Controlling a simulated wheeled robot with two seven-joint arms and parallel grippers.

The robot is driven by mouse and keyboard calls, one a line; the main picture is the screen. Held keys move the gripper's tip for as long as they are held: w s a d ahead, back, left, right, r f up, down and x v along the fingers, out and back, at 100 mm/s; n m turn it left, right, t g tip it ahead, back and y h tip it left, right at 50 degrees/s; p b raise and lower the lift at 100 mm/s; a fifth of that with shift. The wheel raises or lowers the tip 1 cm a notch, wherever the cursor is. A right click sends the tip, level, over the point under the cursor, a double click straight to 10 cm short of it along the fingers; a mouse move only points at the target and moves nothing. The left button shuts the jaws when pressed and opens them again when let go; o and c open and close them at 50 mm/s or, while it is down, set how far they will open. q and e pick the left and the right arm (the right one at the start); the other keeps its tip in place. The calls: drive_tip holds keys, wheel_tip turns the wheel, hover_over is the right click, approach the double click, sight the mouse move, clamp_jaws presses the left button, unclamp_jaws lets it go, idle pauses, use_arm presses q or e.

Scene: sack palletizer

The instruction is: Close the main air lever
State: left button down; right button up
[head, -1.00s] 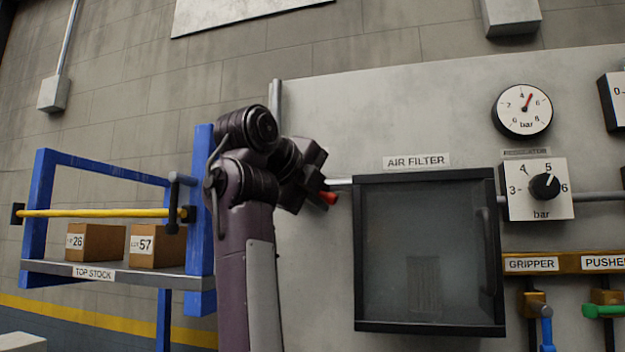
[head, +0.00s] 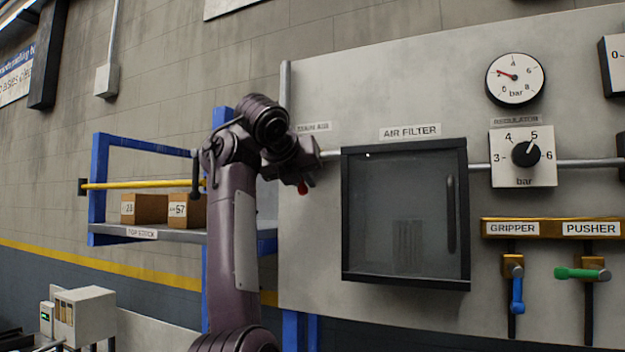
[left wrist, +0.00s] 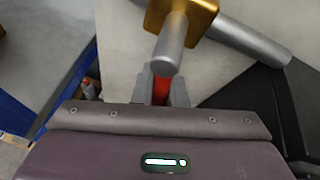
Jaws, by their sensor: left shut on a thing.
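The main air lever is red, and its tip (head: 303,188) shows just below my left gripper (head: 301,177), under the partly covered MAIN AIR label (head: 313,127). In the left wrist view the red lever (left wrist: 161,88) stands between the fingers of my left gripper (left wrist: 160,95), which is shut on it. The brass valve body (left wrist: 200,12) and a grey round stem are just beyond. Most of the lever is hidden by my gripper. My right gripper is not in view.
The AIR FILTER cabinet (head: 405,215) stands close to the right of my gripper. A pressure gauge (head: 516,78), regulator knob (head: 525,153), blue lever (head: 517,296) and green lever (head: 580,273) are farther right. A blue rack with boxes (head: 145,209) stands left.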

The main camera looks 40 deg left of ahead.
use_arm(q)
drive_tip(key=shift+s+a+f+m+y, duration=0.1)
drive_tip(key=shift+a+m+y, duration=0.55)
drive_tip(key=shift+m, duration=0.25)
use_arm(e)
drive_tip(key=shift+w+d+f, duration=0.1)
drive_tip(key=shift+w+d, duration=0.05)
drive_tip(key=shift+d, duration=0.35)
use_arm(q)
drive_tip(key=shift+d, duration=0.1)
drive_tip(key=c, duration=1.5)
unclamp_jaws()
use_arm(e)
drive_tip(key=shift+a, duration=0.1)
